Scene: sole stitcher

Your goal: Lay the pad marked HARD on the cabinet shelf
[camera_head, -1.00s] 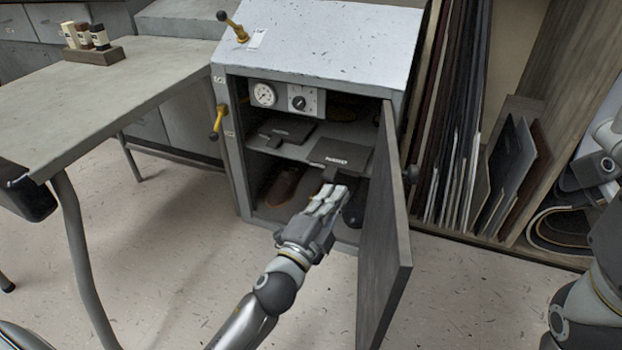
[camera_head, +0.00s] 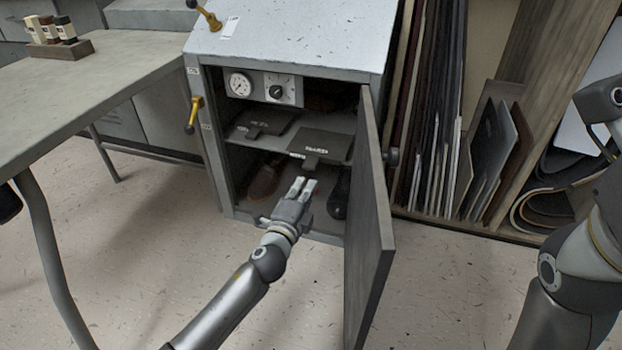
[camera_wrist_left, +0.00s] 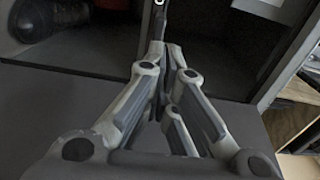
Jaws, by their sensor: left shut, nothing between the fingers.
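A dark pad with white lettering that looks like HARD (camera_head: 335,143) lies flat on the cabinet shelf (camera_head: 283,145), at the right and near the front edge. Its short tab points out toward me. A second dark pad (camera_head: 270,121) lies on the shelf to the left and farther back; its marking is too small to read. My left gripper (camera_head: 303,184) is shut and empty, in front of and below the tab, apart from the pad. In the left wrist view its fingers (camera_wrist_left: 160,50) meet at their tips. My right gripper is not shown; only the arm shows at right.
The grey cabinet (camera_head: 290,30) has its door (camera_head: 368,225) swung open to the right of my left arm. A brown shoe (camera_head: 266,182) stands in the lower compartment. A workbench (camera_head: 90,80) is at left, and sheets (camera_head: 430,120) lean at right.

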